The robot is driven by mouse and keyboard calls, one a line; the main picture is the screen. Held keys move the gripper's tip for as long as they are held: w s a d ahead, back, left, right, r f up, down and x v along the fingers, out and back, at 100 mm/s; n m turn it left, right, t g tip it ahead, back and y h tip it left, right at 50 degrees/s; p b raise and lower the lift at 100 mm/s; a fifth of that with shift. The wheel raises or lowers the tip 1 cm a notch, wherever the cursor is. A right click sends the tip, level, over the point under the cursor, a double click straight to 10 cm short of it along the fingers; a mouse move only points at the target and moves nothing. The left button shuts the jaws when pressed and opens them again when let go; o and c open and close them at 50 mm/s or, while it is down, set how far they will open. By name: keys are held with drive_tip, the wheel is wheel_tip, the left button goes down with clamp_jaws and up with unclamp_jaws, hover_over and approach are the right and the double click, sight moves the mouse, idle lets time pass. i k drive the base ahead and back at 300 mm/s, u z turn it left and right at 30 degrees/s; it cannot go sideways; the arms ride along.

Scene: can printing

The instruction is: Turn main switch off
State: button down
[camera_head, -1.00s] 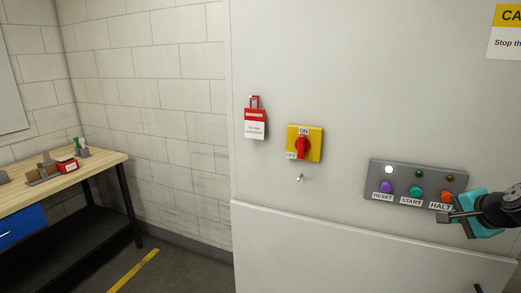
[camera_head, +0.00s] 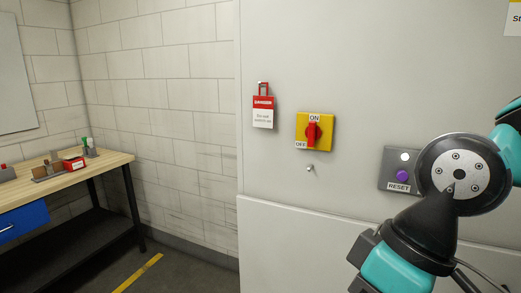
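The main switch is a yellow square plate (camera_head: 327,126) with a red rotary handle (camera_head: 312,133) on the pale cabinet front, near the middle of the view. Its ON label (camera_head: 314,118) is at the top and its OFF label (camera_head: 301,144) at the lower left. The red handle stands upright, in line with ON. Links of my arm fill the lower right, apart from the switch in the picture. My gripper's fingers do not show.
A grey button panel (camera_head: 386,169) with a purple RESET button is right of the switch, partly hidden by my arm. A red and white danger tag (camera_head: 263,112) hangs to the left. A small peg (camera_head: 310,168) sits below the switch. A wooden workbench (camera_head: 108,163) stands far left.

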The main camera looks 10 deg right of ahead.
sight(313, 132)
drive_tip(key=z, duration=0.45)
drive_tip(key=k, duration=1.05)
drive_tip(key=u, duration=0.75)
drive_tip(key=i, duration=1.35)
drive_tip(key=z, duration=0.2)
